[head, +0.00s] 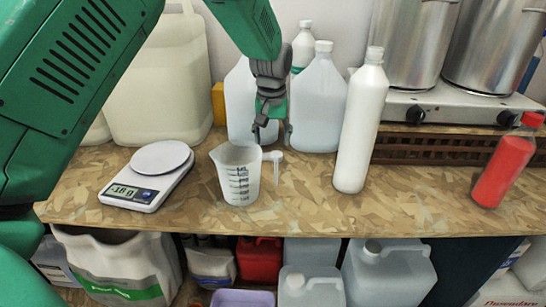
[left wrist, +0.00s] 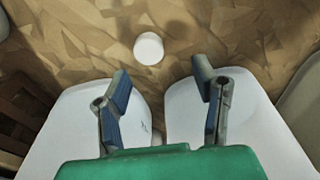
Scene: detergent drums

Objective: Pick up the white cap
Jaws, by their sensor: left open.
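The white cap (left wrist: 148,48) is a small round disc lying on the patterned wooden worktop in the left wrist view. It is a little beyond my fingertips and slightly left of the middle between them. In the head view I cannot clearly make the cap out near the measuring jug's handle. My left gripper (head: 272,132) points down above the worktop, and its two fingers are apart with nothing between them. It also shows in the left wrist view (left wrist: 161,80), open and not touching the cap. My right gripper is in neither view.
A clear measuring jug (head: 238,178) stands just left of the gripper. Pale jugs (head: 318,105) stand behind it, and a tall white bottle (head: 361,125) stands to the right. A kitchen scale (head: 147,178) is at the left. The worktop between white bottle and red bottle (head: 503,165) is clear.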

